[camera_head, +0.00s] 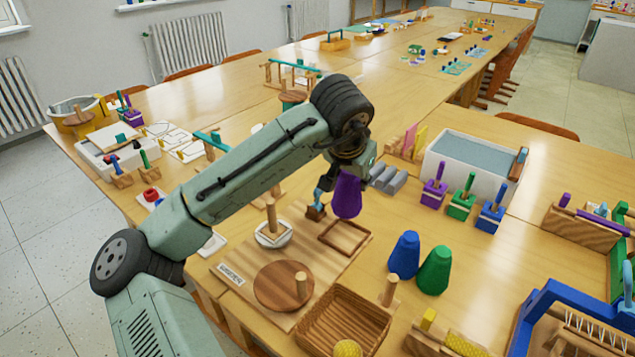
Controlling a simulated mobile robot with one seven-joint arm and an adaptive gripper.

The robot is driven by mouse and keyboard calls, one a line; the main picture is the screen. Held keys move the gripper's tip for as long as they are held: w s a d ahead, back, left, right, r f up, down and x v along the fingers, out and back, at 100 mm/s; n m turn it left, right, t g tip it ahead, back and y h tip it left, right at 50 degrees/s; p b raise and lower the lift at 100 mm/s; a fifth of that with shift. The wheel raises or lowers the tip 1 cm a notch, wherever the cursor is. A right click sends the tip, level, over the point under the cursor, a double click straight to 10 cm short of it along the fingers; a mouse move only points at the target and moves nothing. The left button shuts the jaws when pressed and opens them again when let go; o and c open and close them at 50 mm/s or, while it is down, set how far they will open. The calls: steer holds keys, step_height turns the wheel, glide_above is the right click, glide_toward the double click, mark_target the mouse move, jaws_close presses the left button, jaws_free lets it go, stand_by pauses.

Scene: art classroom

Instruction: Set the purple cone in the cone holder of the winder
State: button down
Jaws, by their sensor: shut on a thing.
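The purple cone (347,198) hangs below my gripper (350,172), which is shut on its upper part. The cone is roughly upright, with its wide end down and in the air over the back of the winder. The winder is a wooden board (238,286) with a round disc (272,286) and crank peg (301,284), an upright wooden spindle (271,215) on a pale square base, and a low square wooden frame (366,238) at its back right. I cannot tell for certain which part is the cone holder. My gripper's fingertips are partly hidden.
A blue cone (405,255) and a green cone (434,270) stand right of the winder. A wooden tray (345,322) lies in front of them. A white water bin (470,164) and several bobbin stands are behind. My arm crosses the table's left part.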

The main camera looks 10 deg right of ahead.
steer(key=shift+a+f, duration=0.1)
steer(key=shift+f, duration=0.05)
step_height(320, 180, down, 5)
steer(key=b, duration=0.4)
steer(key=shift+r, duration=0.25)
steer(key=shift+f, duration=0.8)
stand_by(2.0)
steer(key=shift+f, duration=0.4)
steer(key=shift+f, duration=0.45)
stand_by(1.2)
stand_by(0.3)
steer(key=c, duration=1.1)
jaws_free()
